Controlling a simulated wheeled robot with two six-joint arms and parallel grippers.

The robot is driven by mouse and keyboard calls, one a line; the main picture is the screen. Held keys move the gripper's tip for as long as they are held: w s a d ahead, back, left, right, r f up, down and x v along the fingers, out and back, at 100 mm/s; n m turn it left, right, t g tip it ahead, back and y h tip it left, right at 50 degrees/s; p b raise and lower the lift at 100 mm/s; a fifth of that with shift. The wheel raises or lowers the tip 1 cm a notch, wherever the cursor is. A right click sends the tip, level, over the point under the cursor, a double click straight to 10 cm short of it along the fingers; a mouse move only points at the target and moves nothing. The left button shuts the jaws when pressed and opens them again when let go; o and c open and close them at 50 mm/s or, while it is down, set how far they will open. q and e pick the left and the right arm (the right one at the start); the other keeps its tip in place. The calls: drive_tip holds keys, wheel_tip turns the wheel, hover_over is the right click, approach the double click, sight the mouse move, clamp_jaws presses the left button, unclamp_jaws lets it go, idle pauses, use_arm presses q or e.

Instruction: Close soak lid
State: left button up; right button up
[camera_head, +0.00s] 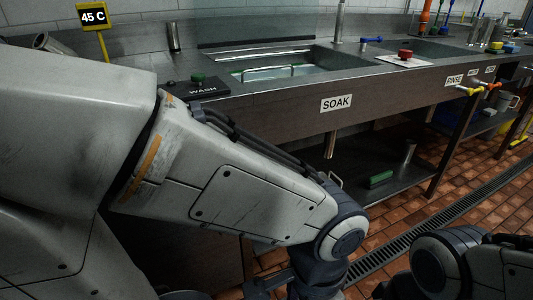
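The soak basin (325,55) is sunk into the steel counter, above the front label reading SOAK (337,103). A pale, flat, see-through panel (255,29) stands upright along its back edge and looks like the lid, raised. The basin's opening is uncovered. Inside are a light metal handle or rack and something green (262,72), partly hidden by the rim. My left arm fills the left and centre, in front of the counter, and bends downward. My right arm shows only at the bottom right. Neither gripper's fingers can be seen.
A black WASH box with a green knob (198,78) sits left of the basin. A red knob on a white plate (405,54) and a blue fitting (371,40) are to its right. A 45 C sign (93,17) stands behind my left arm. A green block (381,179) lies on the lower shelf.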

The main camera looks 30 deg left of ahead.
use_arm(q)
drive_tip(key=shift+s+f, duration=0.25)
drive_tip(key=shift+f, duration=0.05)
